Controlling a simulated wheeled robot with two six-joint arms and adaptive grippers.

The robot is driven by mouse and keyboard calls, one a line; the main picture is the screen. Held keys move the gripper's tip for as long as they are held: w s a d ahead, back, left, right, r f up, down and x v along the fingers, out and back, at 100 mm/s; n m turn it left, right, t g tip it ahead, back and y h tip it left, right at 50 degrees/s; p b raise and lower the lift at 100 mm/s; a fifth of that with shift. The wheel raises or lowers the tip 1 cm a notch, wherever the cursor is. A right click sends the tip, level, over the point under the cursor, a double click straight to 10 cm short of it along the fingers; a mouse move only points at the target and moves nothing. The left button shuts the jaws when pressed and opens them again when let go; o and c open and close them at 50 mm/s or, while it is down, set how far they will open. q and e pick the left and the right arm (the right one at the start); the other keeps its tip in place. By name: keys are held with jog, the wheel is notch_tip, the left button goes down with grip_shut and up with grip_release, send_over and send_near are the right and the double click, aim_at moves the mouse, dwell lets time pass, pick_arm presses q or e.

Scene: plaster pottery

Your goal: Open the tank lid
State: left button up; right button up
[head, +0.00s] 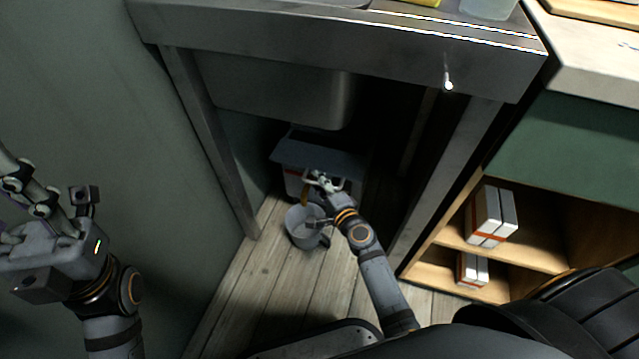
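The tank (291,184) is a white box with an orange band, standing on the floor under the sink. Its flat blue-grey lid (310,154) lies over the top and looks roughly level. My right gripper (322,181) is at the lid's front edge, with its arm reaching in from below right. Whether it touches the lid, and whether its fingers are apart, is too small to tell. My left gripper (12,208) is at the left edge of the picture, far from the tank, with its fingers apart and empty. The tank's front is partly hidden by my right gripper.
A grey bucket (298,232) stands on the plank floor in front of the tank, close to my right wrist. The sink basin (270,92) hangs above, between metal legs (212,145). A wooden shelf (520,252) with white boxes is at right. The wall is at left.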

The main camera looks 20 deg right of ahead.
jog(key=v, duration=1.2)
